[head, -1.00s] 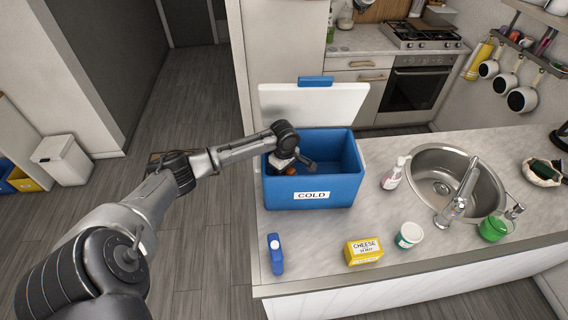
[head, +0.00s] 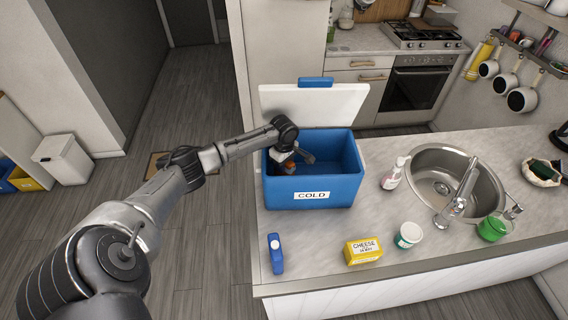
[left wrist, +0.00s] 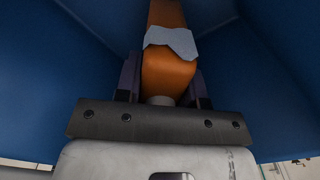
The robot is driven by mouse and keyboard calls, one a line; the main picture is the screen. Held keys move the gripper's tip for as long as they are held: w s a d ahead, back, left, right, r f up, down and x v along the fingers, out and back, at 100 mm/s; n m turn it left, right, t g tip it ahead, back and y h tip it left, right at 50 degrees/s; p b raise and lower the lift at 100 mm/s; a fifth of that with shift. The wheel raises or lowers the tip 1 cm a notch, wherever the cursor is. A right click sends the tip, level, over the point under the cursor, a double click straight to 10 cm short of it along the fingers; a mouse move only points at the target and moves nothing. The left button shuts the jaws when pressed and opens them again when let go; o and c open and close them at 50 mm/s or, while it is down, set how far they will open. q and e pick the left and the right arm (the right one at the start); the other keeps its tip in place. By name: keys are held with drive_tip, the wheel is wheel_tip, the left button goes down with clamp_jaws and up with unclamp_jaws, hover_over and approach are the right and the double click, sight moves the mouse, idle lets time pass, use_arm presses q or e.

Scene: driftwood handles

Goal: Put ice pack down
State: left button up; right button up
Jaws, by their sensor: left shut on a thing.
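My left gripper (head: 285,162) is inside the open blue cooler (head: 313,192) marked COLD, near its left side. In the left wrist view the gripper (left wrist: 163,78) is shut on an orange, bottle-like thing (left wrist: 168,78) with a pale grey patch, between blue walls. My right gripper is not in view.
The white lid (head: 330,103) stands open behind the cooler. On the counter (head: 320,240) are a yellow cheese box (head: 363,252), a white-green tub (head: 408,236), a soap bottle (head: 392,176) and a sink (head: 438,178). Counter space is free between the cooler and the cheese box.

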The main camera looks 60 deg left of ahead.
use_arm(q)
drive_tip(key=o, duration=1.1)
drive_tip(key=shift+f, duration=0.1)
drive_tip(key=shift+o, duration=0.2)
drive_tip(key=shift+r, duration=3.9)
